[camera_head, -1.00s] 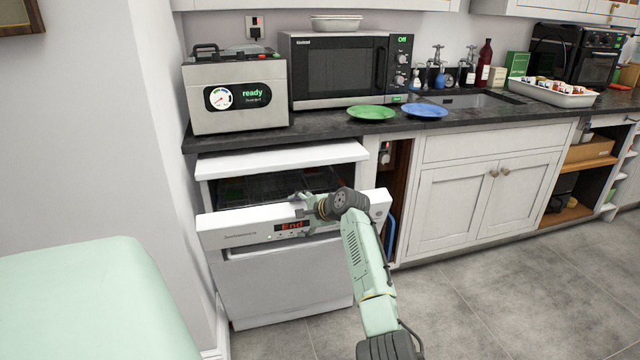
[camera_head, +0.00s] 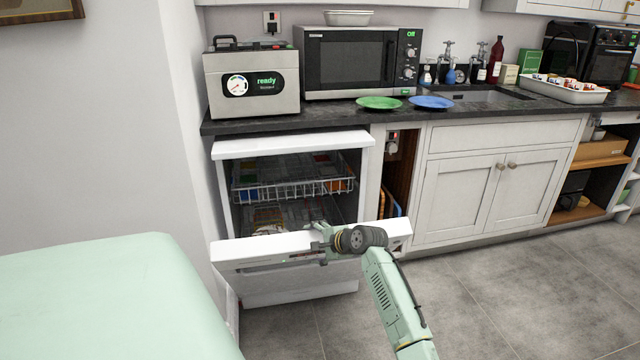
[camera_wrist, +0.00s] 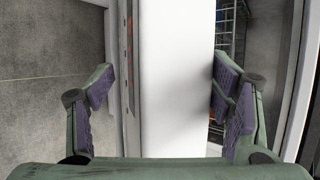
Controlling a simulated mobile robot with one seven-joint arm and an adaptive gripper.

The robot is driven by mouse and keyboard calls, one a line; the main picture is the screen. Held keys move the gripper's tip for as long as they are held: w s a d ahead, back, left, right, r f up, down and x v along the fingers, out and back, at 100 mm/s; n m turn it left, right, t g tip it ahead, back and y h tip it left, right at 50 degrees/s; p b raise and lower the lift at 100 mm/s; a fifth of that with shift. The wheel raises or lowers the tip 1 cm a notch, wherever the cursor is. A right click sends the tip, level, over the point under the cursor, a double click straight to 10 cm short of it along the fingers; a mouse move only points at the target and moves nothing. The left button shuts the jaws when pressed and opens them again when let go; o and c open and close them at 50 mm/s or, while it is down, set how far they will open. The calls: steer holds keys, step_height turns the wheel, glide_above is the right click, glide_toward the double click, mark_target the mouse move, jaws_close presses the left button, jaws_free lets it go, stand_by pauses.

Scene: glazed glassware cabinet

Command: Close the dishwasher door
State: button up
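The white dishwasher stands under the worktop at the left, its interior and upper rack (camera_head: 290,186) showing. Its door (camera_head: 262,252) is partly open, tilted out toward me, with the top edge well in front of the body. My gripper (camera_head: 318,240) is at the door's top edge, right of its middle. In the wrist view the door edge (camera_wrist: 177,80) runs between the two fingers of my gripper (camera_wrist: 160,95). The fingers are spread apart, with a gap at the left finger; the right finger is at or near the door's inner side, and contact is unclear.
A worktop (camera_head: 330,115) above holds a steel appliance (camera_head: 250,85), a microwave (camera_head: 350,65), a green plate (camera_head: 380,103) and a blue plate (camera_head: 432,102). White cupboards (camera_head: 490,190) stand to the right. Grey floor (camera_head: 480,290) is free in front.

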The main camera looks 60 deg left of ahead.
steer(key=shift+s+d+f, duration=0.3)
steer(key=shift+d+f, duration=0.4)
steer(key=shift+d, duration=0.1)
steer(key=w+d+r+p, duration=0.2)
steer(key=d+r+p, duration=0.5)
steer(key=r+p, duration=0.2)
steer(key=shift+d+r+p, duration=0.3)
steer(key=shift+d+p, duration=0.05)
steer(key=shift+d, duration=0.05)
stand_by(0.6)
steer(key=shift+c, duration=0.6)
